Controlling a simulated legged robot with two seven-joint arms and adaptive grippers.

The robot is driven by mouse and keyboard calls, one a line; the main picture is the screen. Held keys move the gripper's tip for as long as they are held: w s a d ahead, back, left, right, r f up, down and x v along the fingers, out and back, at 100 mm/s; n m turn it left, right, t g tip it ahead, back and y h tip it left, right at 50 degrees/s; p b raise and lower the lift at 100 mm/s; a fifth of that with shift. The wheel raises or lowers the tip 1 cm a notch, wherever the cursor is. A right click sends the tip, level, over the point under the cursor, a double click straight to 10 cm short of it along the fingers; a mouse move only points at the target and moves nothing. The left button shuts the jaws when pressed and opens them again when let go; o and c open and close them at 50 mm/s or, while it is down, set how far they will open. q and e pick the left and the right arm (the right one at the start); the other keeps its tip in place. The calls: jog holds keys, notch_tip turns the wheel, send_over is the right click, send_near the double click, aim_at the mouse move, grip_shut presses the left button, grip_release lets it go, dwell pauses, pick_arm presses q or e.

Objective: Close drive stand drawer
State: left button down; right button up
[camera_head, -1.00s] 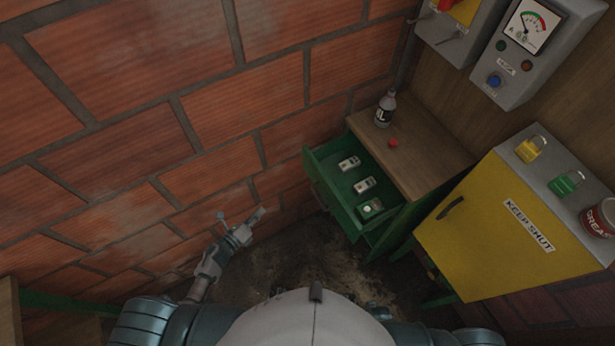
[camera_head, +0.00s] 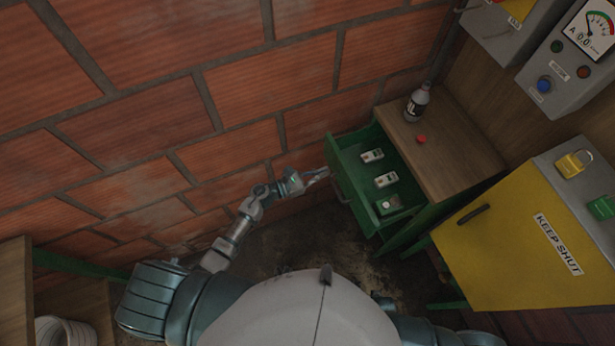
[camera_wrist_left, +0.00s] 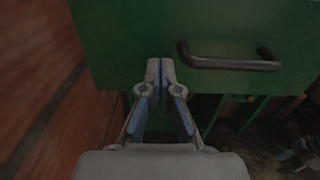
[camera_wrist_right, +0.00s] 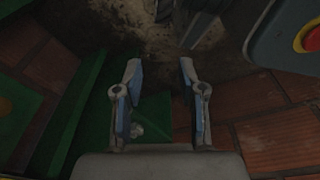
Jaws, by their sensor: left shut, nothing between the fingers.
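The green drawer (camera_head: 366,218) of the drive stand is pulled out and holds several small items. The stand has a wooden top (camera_head: 440,130). A dark bar handle (camera_wrist_left: 230,62) shows on the drawer front in the left wrist view. My left gripper (camera_head: 322,174) is shut and empty, close to the drawer front beside the handle. In the left wrist view my left gripper (camera_wrist_left: 160,68) overlaps the front's lower edge left of the handle; I cannot tell whether it touches. My right gripper (camera_wrist_right: 157,70) is open and empty, low over the floor.
A bottle (camera_head: 417,102) and a red cap (camera_head: 421,139) stand on the wooden top. A yellow cabinet (camera_head: 500,245) marked KEEP SHUT is on the right. The brick wall (camera_head: 160,120) runs close along the left arm. A white coil (camera_head: 65,330) lies at lower left.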

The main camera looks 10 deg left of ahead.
pick_arm(q)
jog(key=shift+x, duration=1)
jog(key=shift+w+d, duration=0.1)
pick_arm(e)
jog(key=shift+s+f, duration=0.25)
pick_arm(q)
jog(key=shift+d, duration=0.1)
pick_arm(e)
jog(key=shift+d, duration=0.1)
